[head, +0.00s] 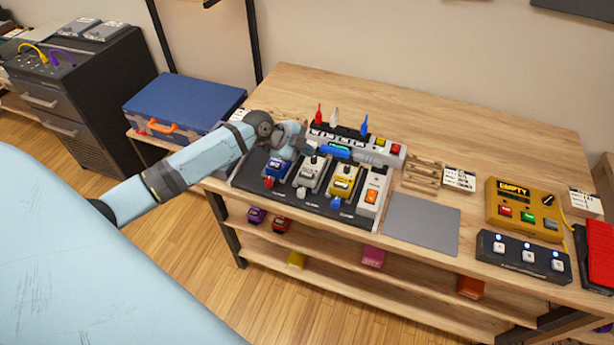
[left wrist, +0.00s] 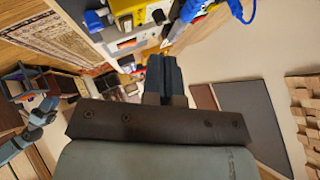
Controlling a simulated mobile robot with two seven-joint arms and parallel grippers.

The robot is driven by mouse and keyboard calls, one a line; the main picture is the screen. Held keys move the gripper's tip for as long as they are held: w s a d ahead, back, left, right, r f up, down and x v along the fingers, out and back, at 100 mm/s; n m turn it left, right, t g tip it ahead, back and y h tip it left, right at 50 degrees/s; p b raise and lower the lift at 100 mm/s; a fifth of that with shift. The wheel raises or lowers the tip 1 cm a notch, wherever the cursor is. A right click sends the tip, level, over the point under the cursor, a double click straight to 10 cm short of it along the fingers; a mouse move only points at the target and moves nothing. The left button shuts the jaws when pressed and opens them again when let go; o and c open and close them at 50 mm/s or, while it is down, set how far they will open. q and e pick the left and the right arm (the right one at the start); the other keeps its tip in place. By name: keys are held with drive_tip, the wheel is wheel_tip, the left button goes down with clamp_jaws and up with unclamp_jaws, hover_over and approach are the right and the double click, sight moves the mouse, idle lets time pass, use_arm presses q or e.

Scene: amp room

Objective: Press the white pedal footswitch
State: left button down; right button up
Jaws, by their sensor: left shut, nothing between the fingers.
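The white pedal (head: 309,178) sits on a black pedalboard (head: 331,208), between a blue pedal (head: 277,169) and a yellow pedal (head: 343,182). My left gripper (head: 306,150) is over the back part of the board, near the far end of the white pedal, and partly hides that area. Whether it touches the pedal I cannot tell. In the left wrist view the left gripper's fingers (left wrist: 163,76) are together with nothing between them. Pedals show beyond them at the top, partly cut off. My right gripper is not in view.
A rack with coloured plugs (head: 352,143) is behind the pedals. A grey mat (head: 417,222) lies bare to the right. A blue case (head: 184,103) stands at the left.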

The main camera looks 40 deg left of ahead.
use_arm(q)
drive_tip(key=b, duration=0.3)
hover_over(306, 176)
wheel_tip(306, 176, down, 5)
drive_tip(key=shift+f, duration=0.2)
drive_tip(key=shift+w+f+b, duration=0.1)
drive_tip(key=shift+f+b, duration=0.3)
drive_tip(key=shift+f, duration=0.05)
idle(1.2)
drive_tip(key=shift+f+b, duration=0.4)
drive_tip(key=shift+f+b, duration=0.4)
drive_tip(key=shift+f, duration=0.1)
idle(0.8)
drive_tip(key=shift+r, duration=0.15)
drive_tip(key=shift+r+p, duration=0.55)
drive_tip(key=shift+r, duration=0.2)
